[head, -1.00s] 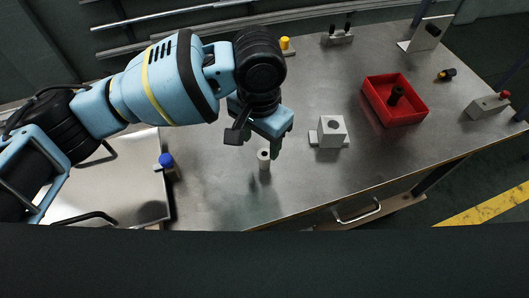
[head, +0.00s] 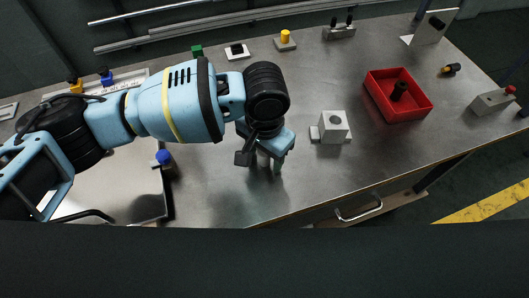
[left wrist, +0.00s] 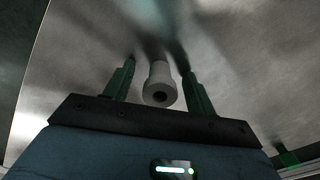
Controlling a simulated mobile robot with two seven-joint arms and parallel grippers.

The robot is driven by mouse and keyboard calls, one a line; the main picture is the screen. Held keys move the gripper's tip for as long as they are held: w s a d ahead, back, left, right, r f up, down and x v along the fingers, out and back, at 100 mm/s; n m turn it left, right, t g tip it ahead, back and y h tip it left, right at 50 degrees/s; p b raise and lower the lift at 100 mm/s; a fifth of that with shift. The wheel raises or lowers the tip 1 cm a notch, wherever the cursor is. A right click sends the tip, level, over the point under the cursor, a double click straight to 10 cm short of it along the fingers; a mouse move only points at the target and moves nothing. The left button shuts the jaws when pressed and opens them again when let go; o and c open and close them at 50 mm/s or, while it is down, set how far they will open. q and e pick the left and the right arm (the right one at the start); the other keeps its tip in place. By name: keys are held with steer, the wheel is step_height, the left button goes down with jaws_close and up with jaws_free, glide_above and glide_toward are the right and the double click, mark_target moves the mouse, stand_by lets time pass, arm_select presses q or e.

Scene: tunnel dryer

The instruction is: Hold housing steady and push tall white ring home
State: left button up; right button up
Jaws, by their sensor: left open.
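The housing (head: 334,126) is a light grey block with a round hole in its top, on a flat base on the metal bench, right of my left gripper. The tall white ring (left wrist: 159,82) is a pale upright tube with a dark bore. In the left wrist view it stands between the two green fingers of my left gripper (left wrist: 160,68), with gaps to both. In the head view the left gripper (head: 268,164) points down at the bench, open, and mostly hides the ring. My right gripper is in neither view.
A red bin (head: 420,113) holding a dark part stands right of the housing. A yellow-topped part (head: 285,38) and other small fixtures stand along the back. A blue-knobbed part (head: 164,158) stands at left. The bench in front of the housing is clear.

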arm_select(q)
steer(key=shift+c, duration=0.5)
steer(key=c, duration=1.1)
steer(key=shift+o, duration=0.2)
steer(key=shift+r, duration=0.8)
step_height(320, 180, up, 2)
steer(key=shift+r, duration=0.2)
steer(key=s+d+r, duration=0.1)
steer(key=s+d, duration=1)
steer(key=shift+s+p, duration=0.3)
steer(key=shift+p, duration=0.1)
